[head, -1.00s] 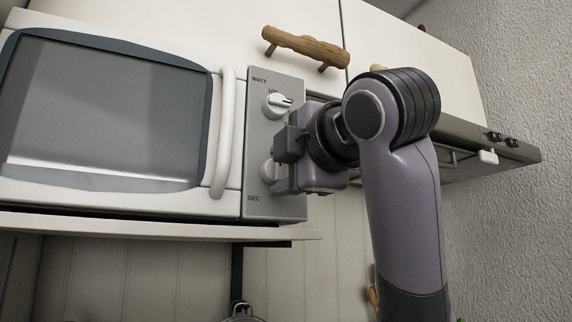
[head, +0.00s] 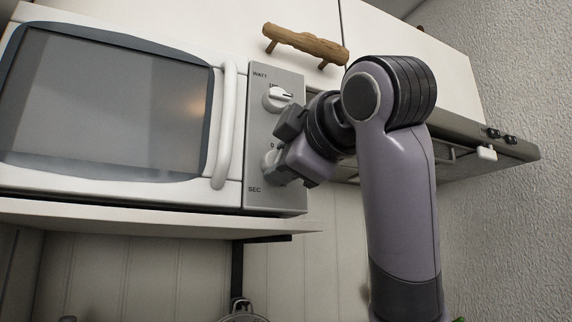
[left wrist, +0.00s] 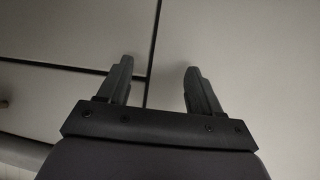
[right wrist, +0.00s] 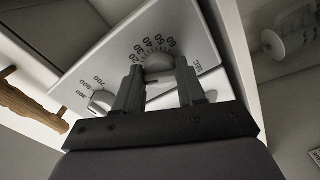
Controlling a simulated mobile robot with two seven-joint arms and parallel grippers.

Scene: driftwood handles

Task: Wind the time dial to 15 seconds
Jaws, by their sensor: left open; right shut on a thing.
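The time dial (head: 270,160) is the lower knob on the microwave's grey panel, by the SEC label; my gripper partly covers it in the head view. My right gripper (head: 281,149) is tilted at the panel. In the right wrist view, its fingers (right wrist: 159,88) are shut on the dial (right wrist: 158,62), one on each side, with numbers in an arc around it. The exact setting cannot be read. My left gripper (left wrist: 157,80) shows only in the left wrist view, open and empty, before pale panels with dark seams.
The microwave (head: 110,100) stands on a white shelf (head: 120,217); its window glows faintly. The watt dial (head: 277,97) sits just above my right gripper. A driftwood handle (head: 305,43) is on the cabinet above. A hood (head: 470,150) is at the right.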

